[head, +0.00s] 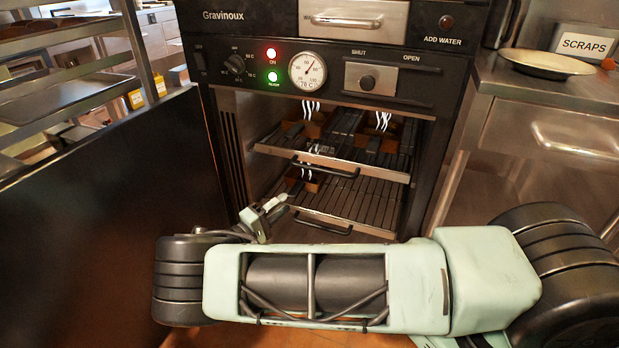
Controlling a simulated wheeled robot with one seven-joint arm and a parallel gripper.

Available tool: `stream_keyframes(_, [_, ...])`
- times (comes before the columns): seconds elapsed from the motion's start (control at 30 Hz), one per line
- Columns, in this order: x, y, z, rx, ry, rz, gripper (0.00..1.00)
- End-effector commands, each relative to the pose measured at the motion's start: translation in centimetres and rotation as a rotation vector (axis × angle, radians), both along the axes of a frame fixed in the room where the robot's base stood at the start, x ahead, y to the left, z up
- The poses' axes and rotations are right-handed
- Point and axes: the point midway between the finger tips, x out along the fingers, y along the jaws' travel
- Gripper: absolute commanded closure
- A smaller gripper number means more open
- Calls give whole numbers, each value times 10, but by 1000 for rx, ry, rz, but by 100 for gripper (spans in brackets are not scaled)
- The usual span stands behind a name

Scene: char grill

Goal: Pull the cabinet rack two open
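The black warming cabinet (320,68) has an open front with two wire racks visible. The upper rack (390,172) has a pale front edge, a dark bar handle (325,166) and several steaming brown containers on it. The lower rack (350,205) sits below it, with its own dark handle (322,227) low at the front; a brown container steams at its back left. Which is rack two is not labelled. My gripper (267,214) is just left of the lower handle, near the cabinet's lower left. My arm hides its base, and its finger gap is unclear.
A dark panel (110,200) closes off the left side, with metal shelving (65,95) behind it. A steel counter (545,85) with a plate (545,64) and a SCRAPS sign (584,44) stands right. My arm crosses the foreground, leaving little floor visible.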

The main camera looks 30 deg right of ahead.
Motion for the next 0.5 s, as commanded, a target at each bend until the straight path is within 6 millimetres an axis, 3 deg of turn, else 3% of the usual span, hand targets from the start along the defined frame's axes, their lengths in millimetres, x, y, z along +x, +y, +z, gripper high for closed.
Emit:
stream_keyframes(0.23, [7, -16, 2, -19, -13, 14, 64])
stream_keyframes(0.5, [20, -68, 11, -18, -10, 12, 64])
